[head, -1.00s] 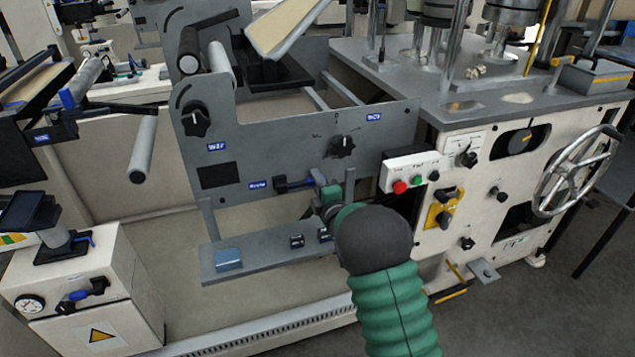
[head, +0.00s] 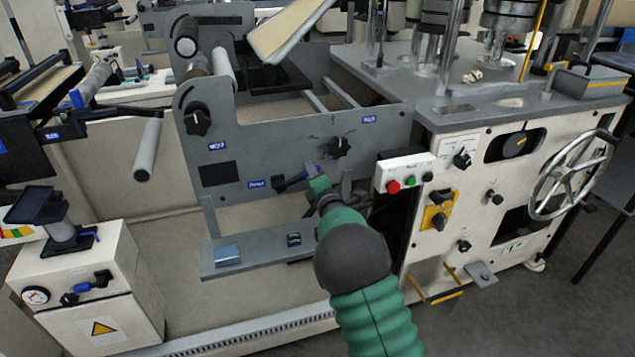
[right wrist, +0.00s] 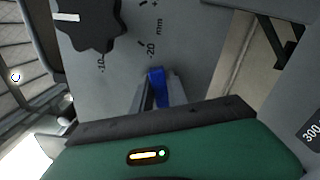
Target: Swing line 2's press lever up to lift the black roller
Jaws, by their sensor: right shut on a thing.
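The press lever (head: 291,180) is a short dark arm with a blue grip. It sticks out to the right from the grey side plate, beside a small blue label, its outer end slightly raised. My right gripper (head: 312,170) is at the lever's outer end, shut on the blue grip. In the right wrist view the blue grip (right wrist: 157,87) shows between my fingers. A dark roller (head: 186,35) sits at the upper left of the side plate; I cannot tell whether it is the one the lever lifts. My left gripper is not in view.
A black knob (head: 340,147) is just above right of my gripper. A button box (head: 405,172) with red and green buttons is to the right. A grey shelf (head: 258,249) runs below. A handwheel (head: 572,175) stands far right.

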